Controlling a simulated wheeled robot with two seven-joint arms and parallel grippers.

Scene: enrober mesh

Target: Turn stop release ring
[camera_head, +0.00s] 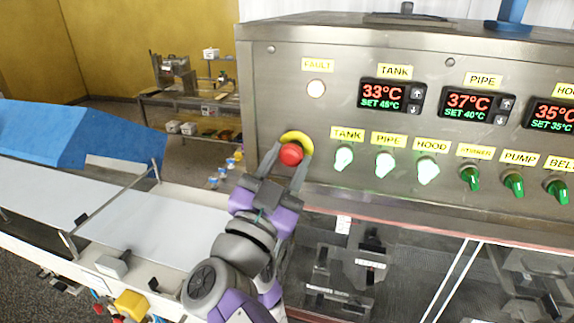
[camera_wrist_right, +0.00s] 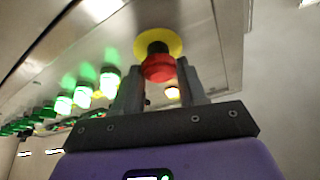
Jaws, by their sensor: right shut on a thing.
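The red stop button (camera_head: 291,154) stands out from a yellow ring (camera_head: 299,138) at the lower left of the steel control panel. My right gripper (camera_head: 289,160) reaches up to it from below, with its two fingers on either side of the red head. In the right wrist view the red button (camera_wrist_right: 159,68) sits between the fingertips of my right gripper (camera_wrist_right: 160,80), in front of the yellow ring (camera_wrist_right: 158,43). The gripper is shut on the red button. My left gripper is not in view.
Lit green switches (camera_head: 343,158) and further green knobs (camera_head: 470,178) stick out to the right of the button. Temperature displays (camera_head: 392,95) and a fault lamp (camera_head: 316,88) are above. A white conveyor (camera_head: 150,225) with a blue cover (camera_head: 75,130) lies to the left.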

